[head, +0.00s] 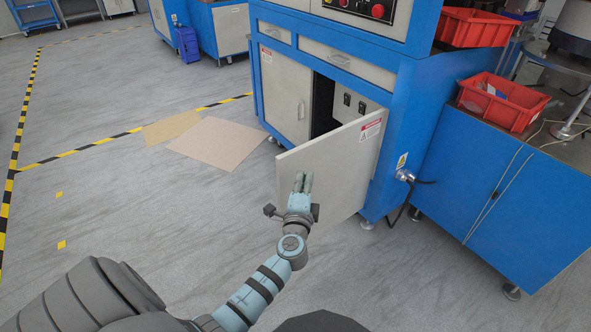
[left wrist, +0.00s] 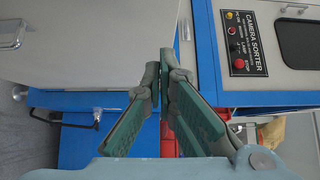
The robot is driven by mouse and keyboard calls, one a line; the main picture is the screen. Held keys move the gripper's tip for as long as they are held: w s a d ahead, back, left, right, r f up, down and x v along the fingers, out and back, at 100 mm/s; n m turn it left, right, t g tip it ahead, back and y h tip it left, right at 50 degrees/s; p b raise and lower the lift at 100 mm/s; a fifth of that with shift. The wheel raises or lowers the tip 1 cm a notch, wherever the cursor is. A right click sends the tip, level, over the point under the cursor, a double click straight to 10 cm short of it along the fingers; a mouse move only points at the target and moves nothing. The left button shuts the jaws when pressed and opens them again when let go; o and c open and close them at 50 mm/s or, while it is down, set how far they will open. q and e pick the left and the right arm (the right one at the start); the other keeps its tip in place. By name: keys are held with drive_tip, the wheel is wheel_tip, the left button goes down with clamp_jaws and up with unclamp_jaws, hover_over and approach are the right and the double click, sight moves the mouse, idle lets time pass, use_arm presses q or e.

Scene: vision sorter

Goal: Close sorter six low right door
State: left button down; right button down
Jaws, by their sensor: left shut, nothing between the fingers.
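The sorter's low right door (head: 345,160) is a light grey panel with a warning label near its top right corner. It stands partly open in the head view, swung out from its right side. Its free edge is at the left, and the dark cabinet opening (head: 322,100) shows behind it. My left gripper (head: 303,178) overlaps the door's outer face in the head view; I cannot tell whether it touches. Its fingers are shut and empty, and they also show in the left wrist view (left wrist: 166,75). A grey panel (left wrist: 90,45) lies beyond them there. My right gripper is out of view.
The low left door (head: 284,95) is shut. A blue cabinet (head: 500,205) with red bins (head: 500,100) stands to the right. A plug and cable (head: 405,176) stick out by the sorter's right side. Cardboard sheets (head: 218,144) lie on the floor; the floor at left is clear.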

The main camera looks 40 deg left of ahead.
sight(298, 157)
use_arm(q)
drive_tip(key=shift+w+a, duration=0.4)
drive_tip(key=shift+a, duration=0.4)
drive_tip(key=shift+w+a, duration=0.45)
drive_tip(key=shift+a, duration=0.3)
drive_tip(key=shift+w+a, duration=0.4)
drive_tip(key=shift+a, duration=0.4)
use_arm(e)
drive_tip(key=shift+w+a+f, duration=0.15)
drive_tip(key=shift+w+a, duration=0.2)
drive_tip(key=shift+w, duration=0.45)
use_arm(q)
drive_tip(key=shift+a+f+b, duration=0.1)
drive_tip(key=shift+a+b, duration=0.05)
drive_tip(key=shift+b, duration=0.15)
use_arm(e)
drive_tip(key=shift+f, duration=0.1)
